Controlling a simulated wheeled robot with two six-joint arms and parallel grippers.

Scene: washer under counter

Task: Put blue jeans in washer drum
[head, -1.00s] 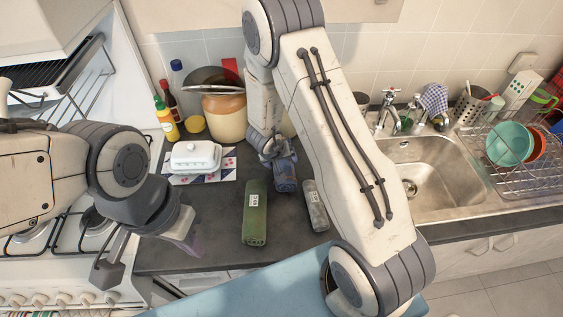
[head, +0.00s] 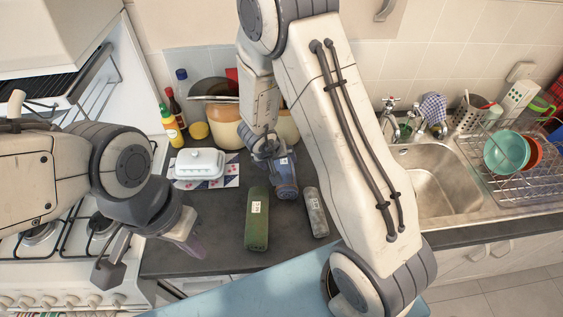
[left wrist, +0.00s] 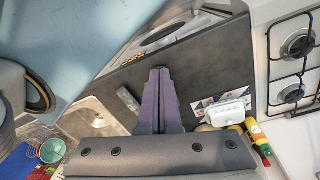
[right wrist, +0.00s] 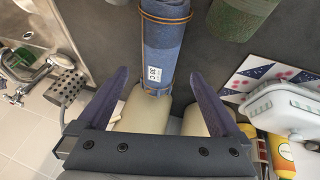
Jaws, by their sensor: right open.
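The rolled blue jeans (head: 286,182) lie on the dark counter; their white label and tan band show in the right wrist view (right wrist: 163,45). My right gripper (right wrist: 160,74) is open, with a finger on either side of the near end of the jeans roll; I cannot tell whether it touches. In the head view the right gripper (head: 270,152) partly hides the roll's far end. My left gripper (left wrist: 160,72) is shut and empty, its fingers together near the counter's front left. The washer (head: 190,286) shows only in part under the counter edge; its drum is not clearly seen.
A green roll (head: 257,228) and a grey roll (head: 316,214) lie near the jeans. A white butter dish (head: 198,163) sits left, with bottles and pots behind. The sink (head: 437,183) and dish rack (head: 510,165) are right. The stove (head: 75,255) is left.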

